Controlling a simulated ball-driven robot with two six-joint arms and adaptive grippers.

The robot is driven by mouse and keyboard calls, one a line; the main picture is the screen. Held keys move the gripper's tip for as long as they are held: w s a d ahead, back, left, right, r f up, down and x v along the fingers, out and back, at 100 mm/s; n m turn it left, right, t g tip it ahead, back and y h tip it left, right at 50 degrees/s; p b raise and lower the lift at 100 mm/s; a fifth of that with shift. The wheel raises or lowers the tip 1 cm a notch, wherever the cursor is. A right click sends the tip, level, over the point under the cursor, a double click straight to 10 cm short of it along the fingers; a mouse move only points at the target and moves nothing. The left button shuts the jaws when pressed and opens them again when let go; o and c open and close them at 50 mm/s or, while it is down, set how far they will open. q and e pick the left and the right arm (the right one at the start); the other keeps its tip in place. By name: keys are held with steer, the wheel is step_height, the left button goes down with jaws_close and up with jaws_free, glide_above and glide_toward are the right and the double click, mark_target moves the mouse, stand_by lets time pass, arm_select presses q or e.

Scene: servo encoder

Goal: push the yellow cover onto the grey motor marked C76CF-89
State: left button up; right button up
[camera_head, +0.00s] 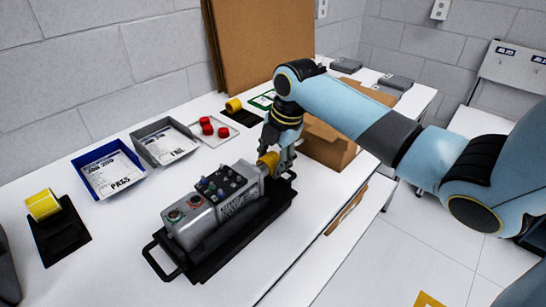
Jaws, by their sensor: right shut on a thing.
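The grey motor (238,205) lies in a black handled tray (165,262) at the middle of the white table. Its printed marking is too small to read, and several coloured connectors sit on its top. My right gripper (283,163) reaches down to the motor's far right end and is shut on the yellow cover (268,160). The cover is at that end of the motor; I cannot tell whether it touches it or how far on it is. The fingers hide part of the cover. My left gripper is not in view.
A yellow part (43,205) sits on a black stand at left, another (233,105) at the back. A blue bin (84,160) marked PASS and a grey bin (140,136) stand behind the motor. Red caps (207,128) lie nearby. A cardboard box (325,140) stands close right of my gripper.

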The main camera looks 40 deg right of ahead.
steer(key=shift+s+a+p, duration=0.1)
steer(key=shift+a+p, duration=1.25)
steer(key=shift+a, duration=0.05)
stand_by(2.4)
steer(key=o, duration=0.8)
steer(key=shift+r, duration=0.1)
steer(key=shift+r, duration=0.35)
steer(key=v, duration=1.1)
steer(key=shift+s, duration=0.15)
